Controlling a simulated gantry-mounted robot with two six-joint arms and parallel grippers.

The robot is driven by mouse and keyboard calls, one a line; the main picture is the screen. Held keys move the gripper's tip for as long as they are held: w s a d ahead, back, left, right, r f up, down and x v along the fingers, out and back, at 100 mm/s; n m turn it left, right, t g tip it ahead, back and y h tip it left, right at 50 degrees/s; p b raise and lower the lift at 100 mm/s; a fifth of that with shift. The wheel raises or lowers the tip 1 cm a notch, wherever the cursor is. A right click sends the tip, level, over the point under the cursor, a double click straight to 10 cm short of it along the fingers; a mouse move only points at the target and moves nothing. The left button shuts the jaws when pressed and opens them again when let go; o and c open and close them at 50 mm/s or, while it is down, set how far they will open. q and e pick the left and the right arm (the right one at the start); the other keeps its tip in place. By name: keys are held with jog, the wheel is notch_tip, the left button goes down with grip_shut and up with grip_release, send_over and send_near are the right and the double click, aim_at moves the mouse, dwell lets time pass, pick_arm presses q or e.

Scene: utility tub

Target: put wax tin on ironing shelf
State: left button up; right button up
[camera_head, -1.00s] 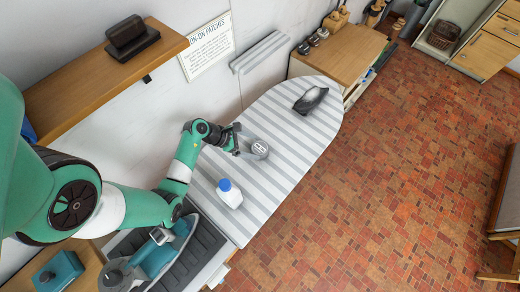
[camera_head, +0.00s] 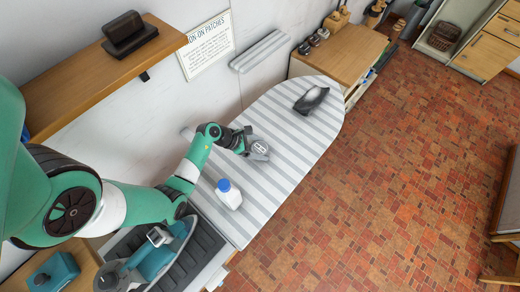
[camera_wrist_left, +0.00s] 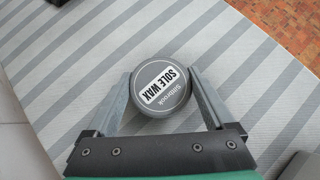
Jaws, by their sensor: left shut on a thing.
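The wax tin (camera_head: 261,148) is a round grey tin with a "SOLE WAX" label, and it also shows in the left wrist view (camera_wrist_left: 161,86). My left gripper (camera_head: 256,153) is shut on its sides, one finger on each side, over the striped ironing board (camera_head: 285,118). I cannot tell whether the tin touches the board or is just above it. A wooden wall shelf (camera_head: 75,88) is at upper left, with a dark two-part object (camera_head: 130,37) on it. My right gripper is not in view.
A white bottle with a blue cap (camera_head: 229,194) stands on the board near my left forearm. A dark iron-shaped object (camera_head: 311,100) lies at the board's far end. A teal iron (camera_head: 155,258) rests at lower left. The shelf's near part looks clear.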

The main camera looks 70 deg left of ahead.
aim_at(260, 148)
pick_arm(q)
notch_tip(260, 148, up, 10)
jog(key=p, duration=0.3)
